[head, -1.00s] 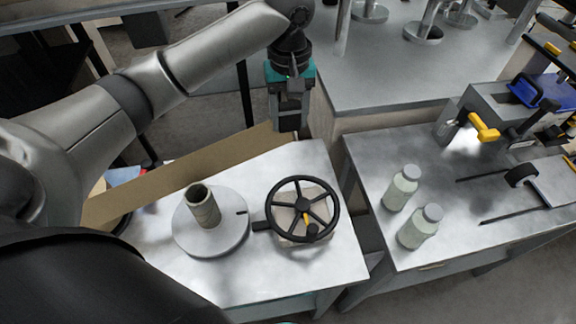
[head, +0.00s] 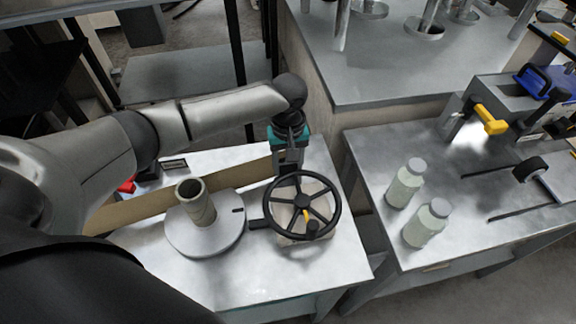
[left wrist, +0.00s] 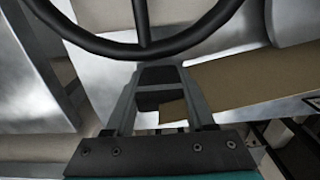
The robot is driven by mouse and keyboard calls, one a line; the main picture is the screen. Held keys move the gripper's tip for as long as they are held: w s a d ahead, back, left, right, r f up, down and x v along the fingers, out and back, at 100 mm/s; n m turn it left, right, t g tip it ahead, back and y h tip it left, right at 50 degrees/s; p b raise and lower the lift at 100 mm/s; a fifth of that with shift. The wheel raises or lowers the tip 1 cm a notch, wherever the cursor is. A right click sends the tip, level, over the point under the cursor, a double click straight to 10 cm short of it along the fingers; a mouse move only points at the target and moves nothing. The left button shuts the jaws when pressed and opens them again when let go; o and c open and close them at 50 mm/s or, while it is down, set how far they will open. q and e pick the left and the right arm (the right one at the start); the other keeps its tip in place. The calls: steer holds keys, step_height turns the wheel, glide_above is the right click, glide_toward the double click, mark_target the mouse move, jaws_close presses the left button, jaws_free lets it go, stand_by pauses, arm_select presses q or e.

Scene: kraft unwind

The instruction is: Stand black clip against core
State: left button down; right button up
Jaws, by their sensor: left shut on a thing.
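The core (head: 195,203), a brown-grey tube, stands upright on a round grey plate (head: 177,243) in the head view. My left gripper (head: 287,170) is low behind the black handwheel, shut on the free end of a brown kraft strip (head: 240,172). The strip also shows between the fingers in the left wrist view (left wrist: 245,83). It stretches left behind the core. I cannot identify the black clip for certain; a small dark flat item (head: 174,164) lies behind the strip. My right gripper is not in view.
The black handwheel (head: 301,205) sits on a pale block close in front of the left gripper. Two capped jars (head: 405,183) and (head: 427,223) stand on the right bench. A gap separates the benches. The front of the left table is clear.

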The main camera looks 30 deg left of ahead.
arm_select(q)
steer(key=shift+f, duration=0.15)
steer(key=shift+c, duration=1.2)
jaws_free()
